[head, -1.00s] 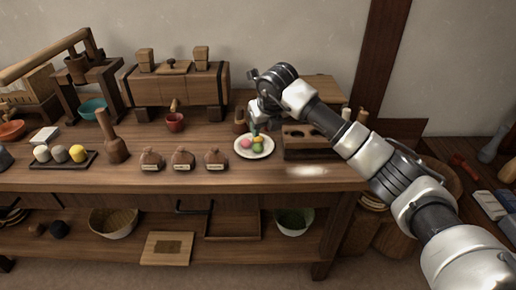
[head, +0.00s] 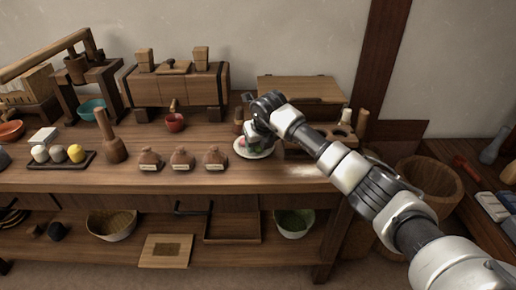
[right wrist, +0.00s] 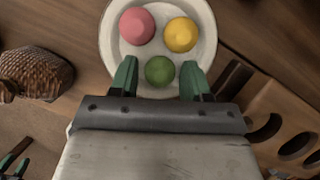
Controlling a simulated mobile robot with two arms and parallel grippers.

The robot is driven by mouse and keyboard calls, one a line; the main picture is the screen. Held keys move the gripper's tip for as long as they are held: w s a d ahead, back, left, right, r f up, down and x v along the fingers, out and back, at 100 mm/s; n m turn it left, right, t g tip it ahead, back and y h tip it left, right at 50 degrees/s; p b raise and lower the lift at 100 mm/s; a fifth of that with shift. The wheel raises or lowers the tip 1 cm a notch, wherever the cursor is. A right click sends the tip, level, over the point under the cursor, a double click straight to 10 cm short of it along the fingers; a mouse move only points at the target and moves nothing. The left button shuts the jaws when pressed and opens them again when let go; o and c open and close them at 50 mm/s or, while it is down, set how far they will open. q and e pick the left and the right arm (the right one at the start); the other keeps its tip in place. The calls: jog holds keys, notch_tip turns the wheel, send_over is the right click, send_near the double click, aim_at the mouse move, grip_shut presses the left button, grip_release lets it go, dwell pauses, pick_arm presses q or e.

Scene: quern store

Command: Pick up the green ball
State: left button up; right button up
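The green ball (right wrist: 159,70) lies on a white plate (right wrist: 108,48), beside a pink ball (right wrist: 137,26) and a yellow ball (right wrist: 180,35). In the right wrist view my right gripper (right wrist: 159,78) is open, its green-tipped fingers on either side of the green ball and apart from each other. I cannot tell whether they touch the ball. In the head view the right gripper (head: 255,138) is over the plate (head: 247,154) and mostly hides the balls. My left gripper is not in view.
A wooden block with round holes (right wrist: 277,120) stands right of the plate. Brown jars (head: 215,159) stand left of it. A tray with three balls (head: 60,160) is farther left. The bench front is mostly clear.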

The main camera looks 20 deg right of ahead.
aim_at(260, 149)
jog(key=shift+s+f, duration=0.15)
jog(key=shift+f, duration=0.25)
jog(key=c, duration=0.6)
jog(key=shift+a+r, duration=0.1)
jog(key=shift+r, duration=0.35)
jog(key=r, duration=0.2)
jog(key=r+p, duration=0.1)
jog(key=r, duration=0.1)
jog(key=shift+s+d, duration=0.1)
jog(key=shift+d, duration=0.15)
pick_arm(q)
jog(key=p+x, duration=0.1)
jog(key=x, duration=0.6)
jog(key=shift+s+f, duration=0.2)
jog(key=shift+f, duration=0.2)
pick_arm(e)
jog(key=s+d+r, duration=0.1)
jog(key=s+r, duration=0.1)
jog(key=s, duration=0.1)
jog(key=s+d+r, duration=0.2)
jog(key=s, duration=0.1)
jog(key=s+d+r, duration=0.2)
jog(key=s, duration=0.2)
jog(key=shift+r, duration=0.25)
